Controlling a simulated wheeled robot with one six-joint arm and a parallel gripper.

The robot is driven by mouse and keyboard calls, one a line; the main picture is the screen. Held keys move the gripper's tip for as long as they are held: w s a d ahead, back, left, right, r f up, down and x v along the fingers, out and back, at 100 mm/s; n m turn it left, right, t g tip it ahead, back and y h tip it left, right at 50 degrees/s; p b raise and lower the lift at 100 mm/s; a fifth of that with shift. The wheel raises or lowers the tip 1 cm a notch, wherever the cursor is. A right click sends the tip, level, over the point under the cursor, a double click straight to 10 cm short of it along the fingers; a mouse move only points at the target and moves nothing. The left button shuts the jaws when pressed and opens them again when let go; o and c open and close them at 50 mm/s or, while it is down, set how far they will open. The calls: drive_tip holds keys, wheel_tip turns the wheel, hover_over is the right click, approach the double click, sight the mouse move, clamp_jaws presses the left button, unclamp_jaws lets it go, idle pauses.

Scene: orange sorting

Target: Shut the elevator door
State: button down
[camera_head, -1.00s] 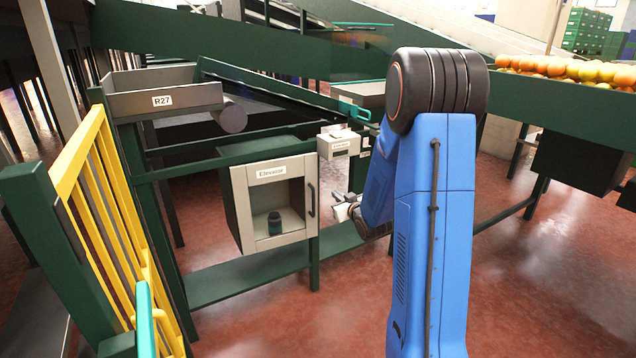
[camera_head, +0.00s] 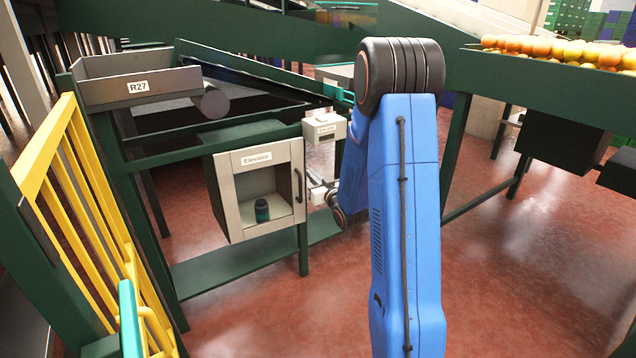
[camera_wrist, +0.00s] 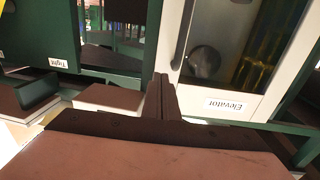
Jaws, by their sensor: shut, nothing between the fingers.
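The elevator (camera_head: 222,200) is a dark box on a green frame, with a pale framed door (camera_head: 298,212) labelled "Elevator". The door looks flush with the box front; I cannot tell whether a small gap remains. Its dark handle (camera_head: 298,186) is on the right edge. A dark can (camera_head: 262,211) shows through the door's window. My gripper (camera_head: 316,186) is just right of the handle edge, partly behind my arm. In the wrist view, upside down, my shut, empty fingers (camera_wrist: 162,98) are beside the door edge, near the handle (camera_wrist: 183,38). I cannot tell whether they touch it.
A small labelled box (camera_head: 323,128) is mounted above and right of the door. A yellow railing (camera_head: 75,190) stands at the left. A grey tray marked R27 (camera_head: 180,92) is above. A conveyor with oranges (camera_head: 560,48) is at the right. The red floor at lower right is open.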

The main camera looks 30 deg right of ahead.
sight(302, 164)
drive_tip(key=shift+w+d, duration=0.15)
drive_tip(key=shift+w, duration=2.6)
drive_tip(key=shift+w, duration=0.15)
drive_tip(key=shift+w+d+r, duration=0.1)
drive_tip(key=shift+w+d, duration=0.05)
drive_tip(key=shift+w, duration=0.65)
drive_tip(key=shift+w+d+r, duration=0.1)
drive_tip(key=shift+w, duration=0.7)
